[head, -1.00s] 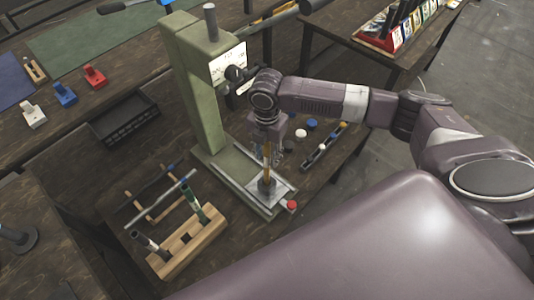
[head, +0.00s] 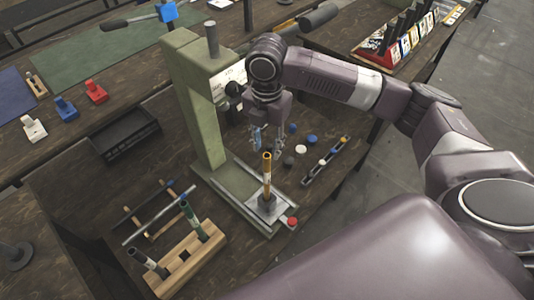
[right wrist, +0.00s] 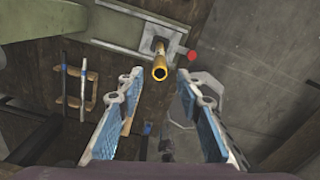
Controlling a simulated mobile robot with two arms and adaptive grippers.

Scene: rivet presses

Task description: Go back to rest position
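My right gripper (head: 268,138) hangs in front of the green press (head: 195,105). In the right wrist view its two blue-padded fingers (right wrist: 157,80) are spread apart with nothing between them. A yellow-orange rod (head: 267,180) stands upright on the metal base plate (head: 252,212) of the press. The rod also shows in the right wrist view (right wrist: 159,68), beyond the fingertips and apart from them. In the head view the rod's top is just below the gripper. My left gripper is in neither view.
A wooden block (head: 188,262) holding dark green-banded rods stands left of the press. A black tray (head: 125,135) and red, blue and white blocks lie further left. A narrow rail (head: 325,162) and several small caps lie to the right. A red knob (head: 292,222) sits at the plate's corner.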

